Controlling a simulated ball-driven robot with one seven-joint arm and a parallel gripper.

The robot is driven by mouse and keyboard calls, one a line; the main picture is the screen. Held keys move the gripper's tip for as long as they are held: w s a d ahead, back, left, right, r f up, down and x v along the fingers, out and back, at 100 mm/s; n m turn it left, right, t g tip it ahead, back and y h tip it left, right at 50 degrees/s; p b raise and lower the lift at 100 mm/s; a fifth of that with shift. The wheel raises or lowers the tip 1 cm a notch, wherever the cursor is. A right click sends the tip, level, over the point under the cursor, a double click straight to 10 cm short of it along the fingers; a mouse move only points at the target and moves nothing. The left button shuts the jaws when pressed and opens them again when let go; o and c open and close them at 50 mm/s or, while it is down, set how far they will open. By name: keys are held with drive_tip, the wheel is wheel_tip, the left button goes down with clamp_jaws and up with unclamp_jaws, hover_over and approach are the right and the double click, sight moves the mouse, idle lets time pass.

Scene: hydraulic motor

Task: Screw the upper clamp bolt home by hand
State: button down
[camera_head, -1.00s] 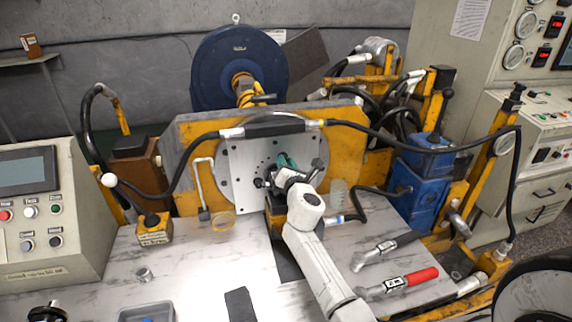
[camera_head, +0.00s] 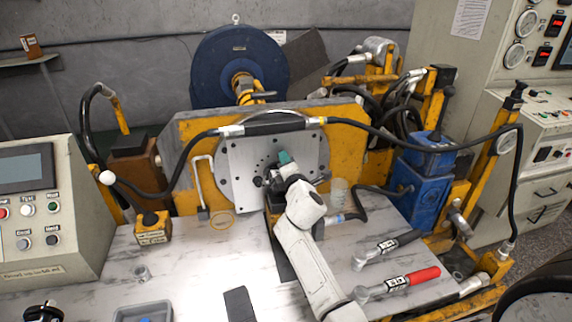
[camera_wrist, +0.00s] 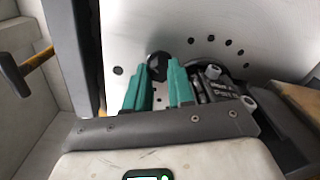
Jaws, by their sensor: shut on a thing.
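My gripper has green fingers and is in front of the square steel plate (camera_head: 240,180) on the yellow test stand. In the wrist view my gripper (camera_wrist: 161,68) is shut on a dark round-headed part (camera_wrist: 158,63), which looks like the upper clamp bolt. Its shank is hidden. To the right of the fingers is a dark clamp or motor part (camera_wrist: 215,88) with a silver bolt (camera_wrist: 248,102) at its end. In the head view the green fingertips (camera_head: 284,157) show at the plate's middle, and my wrist hides most of the contact.
A black hose (camera_head: 380,134) arches across the top of the stand. A clear cup (camera_head: 339,189) stands right of my wrist. Two torque wrenches, one with a red handle (camera_head: 422,278), lie on the bench's right. A grey tray (camera_head: 145,312) is at front left.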

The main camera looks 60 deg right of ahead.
drive_tip(key=m+b, duration=0.1)
drive_tip(key=m, duration=0.2)
drive_tip(key=shift+f+m, duration=0.15)
drive_tip(key=shift+m, duration=0.25)
drive_tip(key=m+b, duration=0.1)
drive_tip(key=m, duration=0.2)
drive_tip(key=shift+m, duration=0.3)
drive_tip(key=m+b, duration=0.2)
drive_tip(key=m, duration=0.1)
drive_tip(key=shift+f+m, duration=0.1)
drive_tip(key=shift+m, duration=0.3)
drive_tip(key=m+b, duration=0.2)
drive_tip(key=m, duration=0.1)
drive_tip(key=shift+m, duration=0.3)
drive_tip(key=m+b, duration=0.1)
drive_tip(key=m, duration=0.2)
drive_tip(key=shift+m+b, duration=0.3)
drive_tip(key=shift+b, duration=0.05)
drive_tip(key=m+b, duration=0.1)
drive_tip(key=m, duration=0.2)
drive_tip(key=shift+f+m+b, duration=0.1)
drive_tip(key=shift+m+b, duration=0.2)
drive_tip(key=shift+b, duration=0.05)
drive_tip(key=m+b, duration=0.2)
drive_tip(key=m, duration=0.4)
drive_tip(key=shift+m, duration=0.4)
drive_tip(key=shift+a, duration=0.1)
